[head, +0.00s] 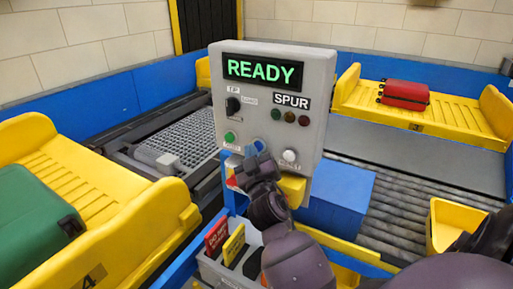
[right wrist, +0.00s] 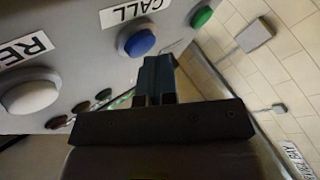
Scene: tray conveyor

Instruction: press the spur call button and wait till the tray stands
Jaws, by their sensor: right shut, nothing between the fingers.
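The grey control panel (head: 262,90) stands upright in the middle of the head view, and its display (head: 263,70) reads READY in green. The blue button (right wrist: 138,41), labelled CALL, shows in the right wrist view; part of it shows in the head view (head: 259,144). My right gripper (right wrist: 157,64) is shut and empty, its tips close to the blue button; I cannot tell whether they touch it. It also shows in the head view (head: 250,158). Dark lamps sit under the SPUR label (head: 292,101). My left gripper is not in view.
A white button (head: 290,155) and green button (head: 230,137) flank the blue one. A yellow tray (head: 355,93) with a red suitcase (head: 404,95) stands behind right; another yellow tray (head: 135,243) with a green suitcase (head: 38,228) stands left. Rollers (head: 400,205) at right are largely bare.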

